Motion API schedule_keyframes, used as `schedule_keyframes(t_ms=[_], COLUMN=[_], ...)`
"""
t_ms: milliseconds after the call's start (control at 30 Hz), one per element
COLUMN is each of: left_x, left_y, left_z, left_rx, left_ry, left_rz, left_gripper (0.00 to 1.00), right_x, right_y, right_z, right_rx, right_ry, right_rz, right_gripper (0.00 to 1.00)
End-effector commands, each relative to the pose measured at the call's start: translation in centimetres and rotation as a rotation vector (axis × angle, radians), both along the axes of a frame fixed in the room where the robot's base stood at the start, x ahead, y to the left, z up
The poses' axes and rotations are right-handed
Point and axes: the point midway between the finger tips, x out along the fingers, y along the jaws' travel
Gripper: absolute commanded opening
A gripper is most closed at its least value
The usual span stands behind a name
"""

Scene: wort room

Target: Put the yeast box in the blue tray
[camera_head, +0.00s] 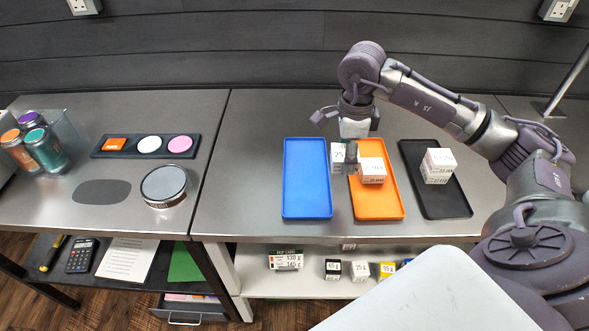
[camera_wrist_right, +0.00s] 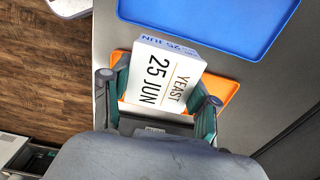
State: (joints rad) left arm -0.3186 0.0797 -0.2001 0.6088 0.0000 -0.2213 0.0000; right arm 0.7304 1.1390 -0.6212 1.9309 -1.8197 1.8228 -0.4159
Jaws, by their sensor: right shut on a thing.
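The yeast box (camera_head: 337,157) is white, and its face reading "YEAST 25 JUN" shows in the right wrist view (camera_wrist_right: 160,75). My right gripper (camera_head: 349,152) is shut on it, with a finger on either side of the box in the wrist view (camera_wrist_right: 160,92). The box is over the left edge of the orange tray, near the blue tray's right edge; its height above them is hard to tell. The blue tray (camera_head: 307,180) is empty and lies left of the gripper; it also shows at the top of the wrist view (camera_wrist_right: 205,22). My left gripper is out of view.
The orange tray (camera_head: 388,207) holds a white box (camera_head: 372,172). The black tray (camera_head: 443,208) to its right holds stacked white boxes (camera_head: 438,166). On the left bench are a round tin (camera_head: 164,187), a dark strip with coloured pieces (camera_head: 130,155) and jars (camera_head: 45,148).

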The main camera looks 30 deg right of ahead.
Motion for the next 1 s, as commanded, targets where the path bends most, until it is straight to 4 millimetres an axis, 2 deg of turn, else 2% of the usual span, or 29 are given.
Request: schedule_keyframes(t_ms=[33,233,400,567,700,833,1000], left_x=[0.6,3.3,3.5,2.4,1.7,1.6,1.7], left_y=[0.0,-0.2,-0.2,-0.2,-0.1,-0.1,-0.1], left_z=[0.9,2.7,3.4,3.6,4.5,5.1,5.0], left_rx=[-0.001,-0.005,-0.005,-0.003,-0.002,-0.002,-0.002], left_ry=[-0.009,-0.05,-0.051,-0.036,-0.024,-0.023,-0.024], left_rz=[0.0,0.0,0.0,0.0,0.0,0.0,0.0], left_gripper=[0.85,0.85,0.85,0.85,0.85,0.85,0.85], right_x=[1.1,5.3,7.9,8.8,8.7,8.8,8.8], right_y=[0.8,2.7,3.8,4.2,4.2,4.1,4.1], right_z=[-0.2,-3.0,-4.9,-5.8,-7.6,-9.2,-9.8], right_rx=[0.007,0.006,0.004,0.0,0.0,0.0,-0.001], right_ry=[0.002,0.001,0.001,0.002,0.006,0.002,-0.001], right_rz=[0.003,0.002,0.002,0.003,0.002,0.003,0.003], right_gripper=[0.23,0.23,0.23,0.23,0.23,0.23,0.23])
